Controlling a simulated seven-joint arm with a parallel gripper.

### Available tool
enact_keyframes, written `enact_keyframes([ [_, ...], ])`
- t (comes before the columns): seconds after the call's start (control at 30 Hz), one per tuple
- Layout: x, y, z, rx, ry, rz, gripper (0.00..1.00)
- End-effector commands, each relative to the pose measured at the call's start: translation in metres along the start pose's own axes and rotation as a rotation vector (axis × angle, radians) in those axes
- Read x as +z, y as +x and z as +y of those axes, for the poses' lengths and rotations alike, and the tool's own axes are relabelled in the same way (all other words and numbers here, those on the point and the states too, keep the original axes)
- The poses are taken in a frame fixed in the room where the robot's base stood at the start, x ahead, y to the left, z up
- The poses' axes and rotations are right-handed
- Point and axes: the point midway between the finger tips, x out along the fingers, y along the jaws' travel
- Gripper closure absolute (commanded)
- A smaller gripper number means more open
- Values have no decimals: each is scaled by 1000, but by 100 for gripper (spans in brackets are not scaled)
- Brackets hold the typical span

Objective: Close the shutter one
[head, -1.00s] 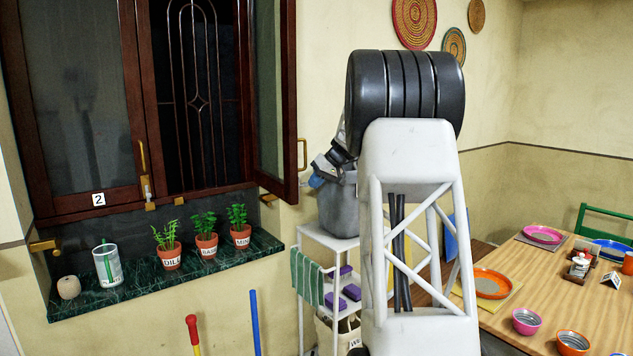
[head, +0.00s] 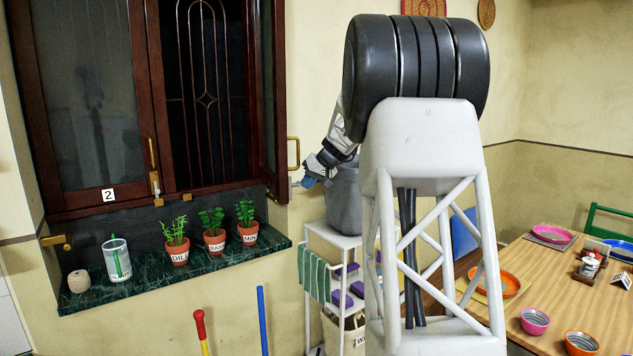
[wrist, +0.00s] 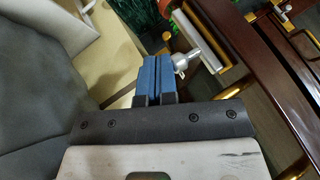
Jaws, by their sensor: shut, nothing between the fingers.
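The window's right shutter (head: 272,95) is dark wood with a glass pane and stands open, swung out into the room and seen almost edge-on. Its brass handle (head: 294,152) is on the outer side. The left shutter (head: 90,95) carries a "2" label and lies flat in the frame. My gripper (head: 308,181) is just right of the open shutter's lower edge, near the handle. In the wrist view, its blue fingers (wrist: 157,64) are shut and empty, close beside a metal fitting and dark wood (wrist: 255,65). I cannot tell whether they touch.
A dark green sill (head: 200,262) holds potted herbs (head: 214,240), a glass (head: 117,258) and a small round jar (head: 79,281). A white trolley (head: 335,237) with a grey bin (head: 345,200) stands below my gripper. A laid wooden table (head: 560,270) is at right.

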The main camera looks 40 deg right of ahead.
Motion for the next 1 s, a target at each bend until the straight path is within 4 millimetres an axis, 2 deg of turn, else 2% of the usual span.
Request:
enact_keyframes([
  [0.47,12,33,-73,101,166,96,100],
  [1.0,8,77,-143,209,346,199,100],
])
